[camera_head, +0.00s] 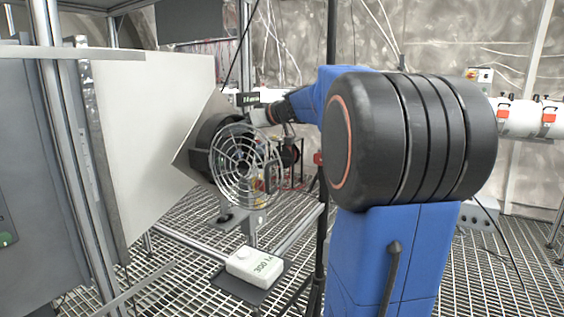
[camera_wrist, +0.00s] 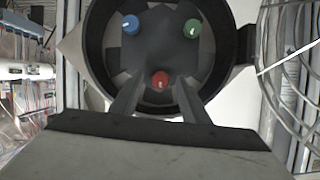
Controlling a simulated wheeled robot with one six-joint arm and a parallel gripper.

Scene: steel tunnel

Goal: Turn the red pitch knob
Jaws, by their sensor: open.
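The red knob (camera_wrist: 160,79) shows in the wrist view, at the lower middle of a round dark housing, with a small white mark on its face. A blue knob (camera_wrist: 131,25) sits at its upper left and a green knob (camera_wrist: 193,28) at its upper right. My gripper (camera_wrist: 160,84) is open, its two fingers reaching toward the housing on either side of the red knob. I cannot tell whether they touch it.
A round wire guard (camera_head: 246,165) hangs open on the housing's near side, close to my gripper; it also shows in the wrist view (camera_wrist: 290,60). A pale tilted panel (camera_head: 197,140) surrounds the housing. A white box (camera_head: 254,264) lies below on a dark plate. The floor is metal grating.

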